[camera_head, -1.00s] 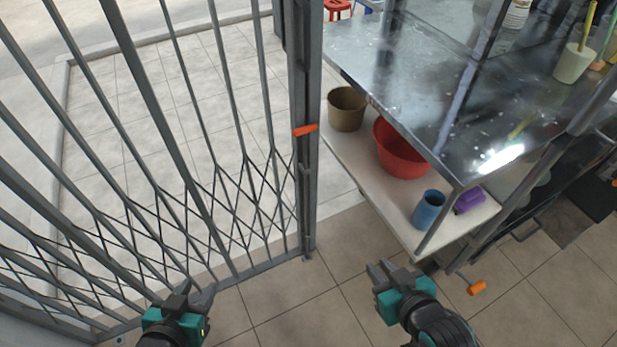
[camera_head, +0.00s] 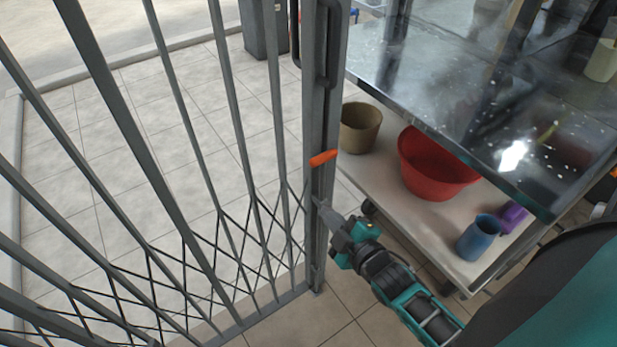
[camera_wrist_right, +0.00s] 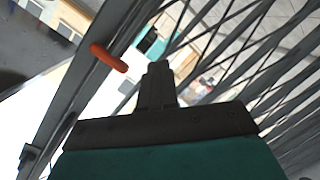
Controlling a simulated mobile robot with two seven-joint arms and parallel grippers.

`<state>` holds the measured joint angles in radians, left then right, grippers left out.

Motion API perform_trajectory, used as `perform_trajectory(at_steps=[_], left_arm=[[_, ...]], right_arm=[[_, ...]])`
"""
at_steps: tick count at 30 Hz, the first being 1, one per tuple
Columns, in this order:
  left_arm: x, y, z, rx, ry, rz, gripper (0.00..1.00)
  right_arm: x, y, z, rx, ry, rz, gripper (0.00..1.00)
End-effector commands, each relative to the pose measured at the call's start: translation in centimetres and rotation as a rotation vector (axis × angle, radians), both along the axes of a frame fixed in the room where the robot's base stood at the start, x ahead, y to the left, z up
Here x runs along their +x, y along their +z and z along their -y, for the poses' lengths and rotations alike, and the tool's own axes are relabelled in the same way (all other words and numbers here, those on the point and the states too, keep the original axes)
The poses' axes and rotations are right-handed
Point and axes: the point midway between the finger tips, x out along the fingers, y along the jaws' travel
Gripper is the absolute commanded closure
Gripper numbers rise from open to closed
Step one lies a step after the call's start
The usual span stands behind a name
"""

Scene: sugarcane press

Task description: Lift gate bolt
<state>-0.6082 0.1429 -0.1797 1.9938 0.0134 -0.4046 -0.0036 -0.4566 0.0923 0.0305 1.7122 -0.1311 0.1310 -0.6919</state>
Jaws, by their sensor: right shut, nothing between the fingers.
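The gate bolt has an orange handle (camera_head: 323,158) on the upright end post (camera_head: 322,110) of the grey folding gate (camera_head: 185,180). The handle also shows in the right wrist view (camera_wrist_right: 108,57), left of and beyond the fingers. My right gripper (camera_head: 328,213) is shut and empty. It is just below the orange handle, close to the post and pointing at it; I cannot tell whether it touches the post. In the right wrist view its closed fingers (camera_wrist_right: 158,85) stick up in the middle. My left gripper is out of view.
A metal table (camera_head: 450,90) stands to the right, with a lower shelf (camera_head: 375,165) holding a tan pot (camera_head: 360,127), a red basin (camera_head: 432,168) and a blue cup (camera_head: 478,238). Tiled floor lies open beyond the gate.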

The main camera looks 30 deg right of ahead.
Motion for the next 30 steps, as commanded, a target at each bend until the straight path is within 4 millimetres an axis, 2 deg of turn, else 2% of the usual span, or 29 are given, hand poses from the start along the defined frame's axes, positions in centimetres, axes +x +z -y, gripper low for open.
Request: perform_trajectory(at_steps=[1, 6, 12, 21, 30], left_arm=[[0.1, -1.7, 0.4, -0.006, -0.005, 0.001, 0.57], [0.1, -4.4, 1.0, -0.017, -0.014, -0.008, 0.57], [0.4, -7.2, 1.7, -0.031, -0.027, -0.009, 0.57], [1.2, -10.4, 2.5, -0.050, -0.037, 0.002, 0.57], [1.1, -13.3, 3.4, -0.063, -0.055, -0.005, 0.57]], right_arm=[[0.8, -1.6, 1.0, -0.104, 0.001, 0.054, 1.00], [2.6, -2.8, 3.9, -0.501, -0.009, 0.232, 1.00], [3.6, -4.3, 6.4, -0.956, -0.079, 0.400, 1.00], [3.5, -6.8, 8.1, -1.546, -0.269, 0.559, 1.00], [2.5, -9.4, 8.1, -1.993, -0.518, 0.619, 1.00]])
